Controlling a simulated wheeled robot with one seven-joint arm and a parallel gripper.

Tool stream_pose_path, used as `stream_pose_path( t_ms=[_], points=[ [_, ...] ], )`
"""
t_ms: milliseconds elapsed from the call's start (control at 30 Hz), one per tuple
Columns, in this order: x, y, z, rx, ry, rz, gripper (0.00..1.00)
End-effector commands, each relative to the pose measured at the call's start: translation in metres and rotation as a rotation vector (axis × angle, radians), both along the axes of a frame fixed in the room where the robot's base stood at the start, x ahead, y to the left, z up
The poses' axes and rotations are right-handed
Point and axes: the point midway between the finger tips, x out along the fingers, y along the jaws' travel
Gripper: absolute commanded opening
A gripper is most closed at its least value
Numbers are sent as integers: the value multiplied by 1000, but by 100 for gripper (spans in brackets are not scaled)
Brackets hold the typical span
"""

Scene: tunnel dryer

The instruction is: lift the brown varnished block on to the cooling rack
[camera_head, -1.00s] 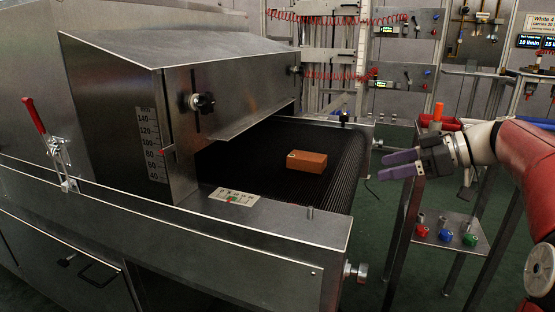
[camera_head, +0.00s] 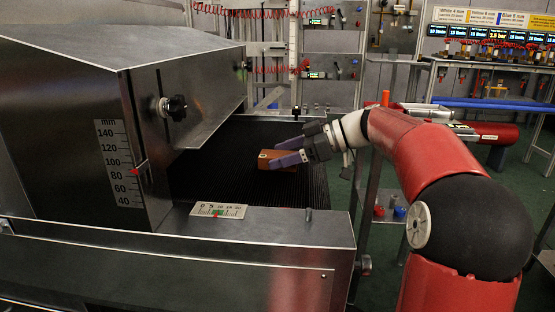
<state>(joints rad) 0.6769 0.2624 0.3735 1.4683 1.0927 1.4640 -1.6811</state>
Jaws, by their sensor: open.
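The brown block (camera_head: 264,155) lies on the dark conveyor belt (camera_head: 245,185), just outside the dryer's hood. My gripper (camera_head: 275,154) has come in from the right with its two purple fingers apart. The fingers overlap the block in the picture and hide part of it. Whether they straddle it or are still above or in front of it, I cannot tell. A stand with two blue bars (camera_head: 490,104) is at the right back; I cannot tell whether it is the cooling rack.
The steel dryer hood (camera_head: 190,75) overhangs the belt on the left. A steel side rail (camera_head: 270,228) runs along the near side. A metal stand with an orange peg (camera_head: 385,97) is right of the belt, behind my arm.

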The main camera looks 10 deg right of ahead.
Motion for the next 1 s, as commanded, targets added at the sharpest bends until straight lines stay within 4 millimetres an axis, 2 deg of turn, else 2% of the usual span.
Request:
stream_pose_path(
  t_ms=[133, 367, 733, 800, 1000],
  points=[
    [4, 11, -6, 0, 1, -1, 71],
    [5, 13, -6, 0, 1, -1, 71],
    [5, 12, -6, 0, 1, -1, 24],
    [5, 12, -6, 0, 1, -1, 18],
    [5, 12, -5, 0, 0, -1, 18]
  ],
)
